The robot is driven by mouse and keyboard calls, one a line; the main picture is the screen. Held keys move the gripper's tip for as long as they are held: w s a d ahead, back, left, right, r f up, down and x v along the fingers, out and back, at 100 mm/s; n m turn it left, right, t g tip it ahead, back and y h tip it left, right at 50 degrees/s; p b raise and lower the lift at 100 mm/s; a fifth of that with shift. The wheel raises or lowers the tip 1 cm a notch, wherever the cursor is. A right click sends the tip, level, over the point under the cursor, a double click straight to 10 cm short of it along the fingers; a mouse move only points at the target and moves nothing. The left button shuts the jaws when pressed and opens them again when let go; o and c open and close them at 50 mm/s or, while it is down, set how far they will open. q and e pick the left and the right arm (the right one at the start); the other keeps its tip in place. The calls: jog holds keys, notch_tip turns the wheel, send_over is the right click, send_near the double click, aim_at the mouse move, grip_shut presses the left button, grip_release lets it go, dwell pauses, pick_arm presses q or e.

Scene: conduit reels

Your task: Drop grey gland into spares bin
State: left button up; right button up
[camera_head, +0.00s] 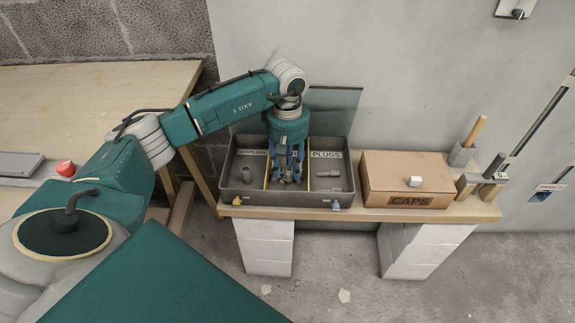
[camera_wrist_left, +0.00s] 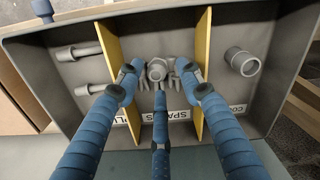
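A grey three-compartment bin (camera_head: 285,200) stands on the shelf, split by yellow dividers (camera_wrist_left: 112,58). In the left wrist view its middle compartment carries a label reading SPARES (camera_wrist_left: 180,115). My left gripper (camera_head: 287,180) points down into this middle compartment; its fingers also show in the left wrist view (camera_wrist_left: 157,78). The fingers are spread, with gaps between their tips. A grey ring-shaped gland (camera_wrist_left: 157,70) lies between and beyond the fingertips, with other small grey parts beside it, partly hidden by the fingers. My right gripper is out of view.
A grey coupling (camera_wrist_left: 242,62) lies in one side compartment and grey plugs (camera_wrist_left: 78,51) in the other, labelled PLUGS.

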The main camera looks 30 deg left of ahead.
aim_at(288, 169)
pick_arm(q)
jog(key=shift+r, duration=0.1)
